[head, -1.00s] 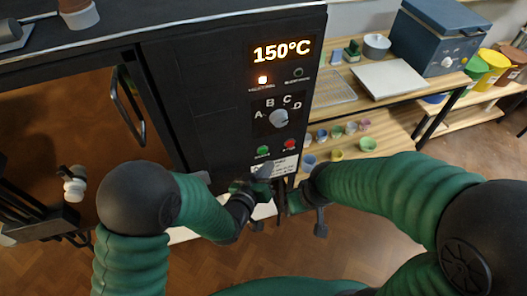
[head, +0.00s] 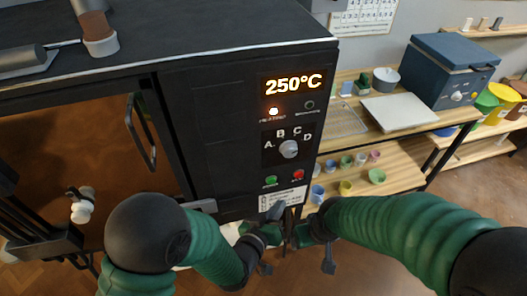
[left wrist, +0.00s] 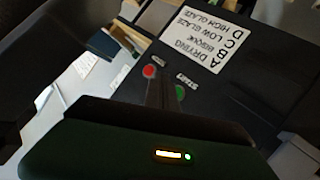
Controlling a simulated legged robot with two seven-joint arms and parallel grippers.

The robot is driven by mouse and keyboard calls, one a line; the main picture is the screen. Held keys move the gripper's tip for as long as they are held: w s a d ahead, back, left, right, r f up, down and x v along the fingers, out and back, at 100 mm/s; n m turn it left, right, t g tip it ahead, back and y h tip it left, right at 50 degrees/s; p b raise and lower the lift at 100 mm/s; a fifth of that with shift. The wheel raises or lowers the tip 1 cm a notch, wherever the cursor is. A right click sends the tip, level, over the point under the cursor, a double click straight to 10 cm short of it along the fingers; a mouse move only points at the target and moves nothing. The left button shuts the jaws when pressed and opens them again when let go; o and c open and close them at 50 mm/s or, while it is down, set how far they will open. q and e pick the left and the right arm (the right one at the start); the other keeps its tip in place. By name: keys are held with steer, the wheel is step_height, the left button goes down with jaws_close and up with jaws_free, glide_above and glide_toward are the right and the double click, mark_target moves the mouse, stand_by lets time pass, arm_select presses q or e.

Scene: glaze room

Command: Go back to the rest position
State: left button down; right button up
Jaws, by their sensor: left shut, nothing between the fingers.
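My left gripper (head: 275,211) is shut and empty, in front of the lower part of the black kiln's control panel (head: 225,120). In the left wrist view its closed fingers (left wrist: 160,88) show near the red button (left wrist: 150,71) and the green button (left wrist: 180,92); I cannot tell whether they touch. My right gripper (head: 293,238) is close beside the left one, below the panel; its jaws are too small and dark to read. Both arms are bent forward. The display (head: 293,84) reads 250°C and a small lamp (head: 273,111) below it is lit.
The panel has a knob (head: 289,149) marked A to D and a white label (head: 284,198). The kiln door handle (head: 141,132) stands out on the left. Wooden shelves (head: 400,182) with small cups and a blue-grey box (head: 450,72) are at right. Some floor shows below.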

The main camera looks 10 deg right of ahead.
arm_select(q)
steer(key=w+a+f+n+g+y, duration=0.1)
steer(key=a+y, duration=0.2)
steer(key=a, duration=0.6)
steer(key=w+a+g+y, duration=0.1)
steer(key=a+g+y, duration=0.15)
steer(key=a, duration=0.75)
steer(key=s+a+n+g+y, duration=0.1)
steer(key=s+a+g+y, duration=0.3)
steer(key=s+a, duration=0.9)
steer(key=shift+a+r+n+g, duration=0.25)
steer(key=shift+a+n+g, duration=0.2)
steer(key=shift+a, duration=0.3)
steer(key=shift+s+a, duration=0.1)
steer(key=shift+a, duration=0.2)
